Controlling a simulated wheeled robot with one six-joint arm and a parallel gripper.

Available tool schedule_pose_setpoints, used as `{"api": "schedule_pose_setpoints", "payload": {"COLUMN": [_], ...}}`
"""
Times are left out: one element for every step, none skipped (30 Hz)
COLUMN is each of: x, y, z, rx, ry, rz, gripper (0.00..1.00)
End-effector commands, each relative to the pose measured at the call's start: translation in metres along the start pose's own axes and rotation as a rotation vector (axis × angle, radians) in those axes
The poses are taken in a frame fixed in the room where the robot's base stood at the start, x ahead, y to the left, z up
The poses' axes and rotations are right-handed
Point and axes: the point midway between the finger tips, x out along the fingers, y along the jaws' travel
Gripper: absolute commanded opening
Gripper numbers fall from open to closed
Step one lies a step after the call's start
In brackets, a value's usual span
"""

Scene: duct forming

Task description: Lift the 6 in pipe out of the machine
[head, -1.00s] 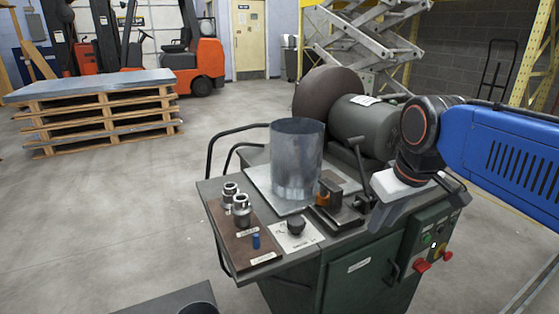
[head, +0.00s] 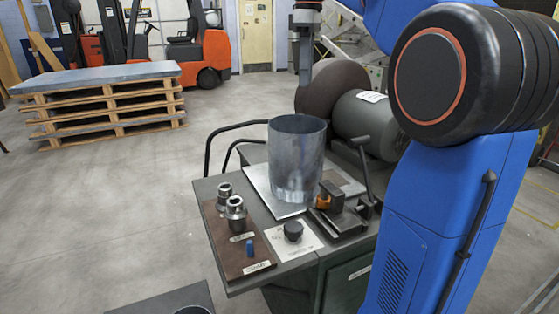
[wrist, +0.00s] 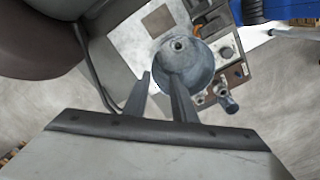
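The 6 in pipe (head: 296,160) is a shiny grey metal cylinder standing upright on the machine's light plate (head: 262,188). In the wrist view the pipe (wrist: 197,78) is seen from above, with a round hub (wrist: 178,44) showing inside its mouth. My gripper (head: 305,82) points down above the pipe's rim, apart from it in the head view. In the wrist view my gripper (wrist: 159,74) has two separated fingers with nothing between them; one finger overlaps the pipe's near side.
A dark disc (head: 330,88) and green motor (head: 366,122) stand behind the pipe. A lever (head: 364,160) and clamp block (head: 342,196) are at its right. Two metal fittings (head: 235,212) sit front left. A pallet stack (head: 100,105) stands far left.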

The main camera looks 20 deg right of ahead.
Motion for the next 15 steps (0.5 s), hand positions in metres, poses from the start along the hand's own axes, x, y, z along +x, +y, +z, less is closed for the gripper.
{"api": "schedule_pose_setpoints", "payload": {"x": [-0.003, -0.005, -0.006, -0.006, -0.005, -0.003, 0.000, 0.003, 0.009, 0.014, 0.019, 0.027, 0.032, 0.038, 0.045], "y": [0.005, 0.007, 0.009, 0.009, 0.010, 0.010, 0.010, 0.010, 0.009, 0.009, 0.009, 0.009, 0.009, 0.009, 0.009], "z": [-0.001, -0.001, -0.001, -0.001, -0.001, -0.001, -0.001, -0.001, -0.001, -0.001, 0.000, -0.001, 0.000, -0.001, 0.000], "rx": [-0.012, -0.019, -0.026, -0.029, -0.032, -0.035, -0.036, -0.036, -0.036, -0.035, -0.035, -0.035, -0.035, -0.035, -0.035], "ry": [-0.002, -0.004, -0.006, -0.007, -0.007, -0.008, -0.008, -0.008, -0.008, -0.008, -0.008, -0.008, -0.009, -0.008, -0.009], "rz": [-0.004, -0.007, -0.011, -0.012, -0.013, -0.015, -0.016, -0.015, -0.015, -0.016, -0.015, -0.015, -0.016, -0.015, -0.016], "gripper": [0.24, 0.24, 0.24, 0.24, 0.24, 0.24, 0.24, 0.24, 0.24, 0.24, 0.24, 0.24, 0.24, 0.24, 0.24]}}
